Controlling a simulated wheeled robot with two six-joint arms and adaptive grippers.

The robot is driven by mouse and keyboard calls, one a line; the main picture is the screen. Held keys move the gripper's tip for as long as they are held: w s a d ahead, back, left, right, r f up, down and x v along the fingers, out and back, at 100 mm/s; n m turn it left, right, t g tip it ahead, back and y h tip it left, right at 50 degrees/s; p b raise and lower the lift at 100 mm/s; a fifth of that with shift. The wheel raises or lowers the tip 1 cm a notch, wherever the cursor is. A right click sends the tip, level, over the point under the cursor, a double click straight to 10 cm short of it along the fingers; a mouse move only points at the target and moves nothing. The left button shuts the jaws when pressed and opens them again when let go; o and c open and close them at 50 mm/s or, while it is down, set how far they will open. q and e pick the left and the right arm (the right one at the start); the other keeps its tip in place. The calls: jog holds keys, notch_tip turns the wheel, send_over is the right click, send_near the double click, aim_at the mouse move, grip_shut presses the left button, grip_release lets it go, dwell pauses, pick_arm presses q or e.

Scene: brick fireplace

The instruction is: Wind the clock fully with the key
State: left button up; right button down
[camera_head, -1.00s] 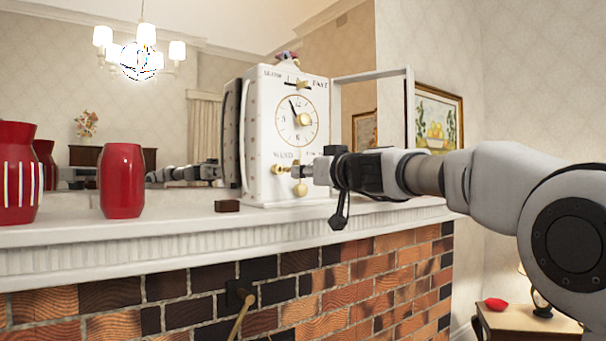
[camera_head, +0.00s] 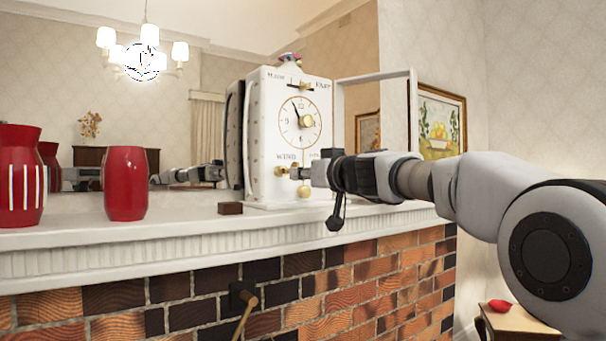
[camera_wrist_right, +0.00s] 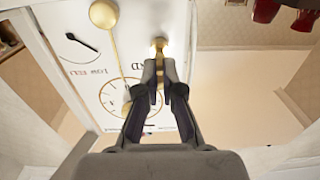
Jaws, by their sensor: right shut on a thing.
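My right gripper (camera_head: 300,173) is at the lower part of the clock face, shut on the brass key (camera_head: 283,171), which appears to be at the face below the dial. In the right wrist view, the key (camera_wrist_right: 159,43) shows at the fingertips of my right gripper (camera_wrist_right: 160,68), against the face. How far the key sits in its hole is hidden. The pendulum bob (camera_head: 304,191) hangs just below. My left gripper is not in view.
Red vases (camera_head: 124,185) stand on the mantel (camera_head: 130,240) at the left. A small dark brown block (camera_head: 230,208) lies left of the clock. A mirror behind reflects the room and an arm. Brickwork (camera_head: 350,285) lies below the mantel.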

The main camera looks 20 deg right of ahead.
jog(key=shift+w+a, duration=0.2)
jog(key=shift+w, duration=0.4)
jog(key=m, duration=0.4)
jog(key=shift+a+m, duration=0.1)
jog(key=shift+m, duration=0.2)
jog(key=m, duration=0.4)
jog(key=shift+r+m+p, duration=0.1)
jog(key=shift+m+p, duration=0.2)
jog(key=shift+p, duration=0.05)
jog(key=shift+a, duration=0.1)
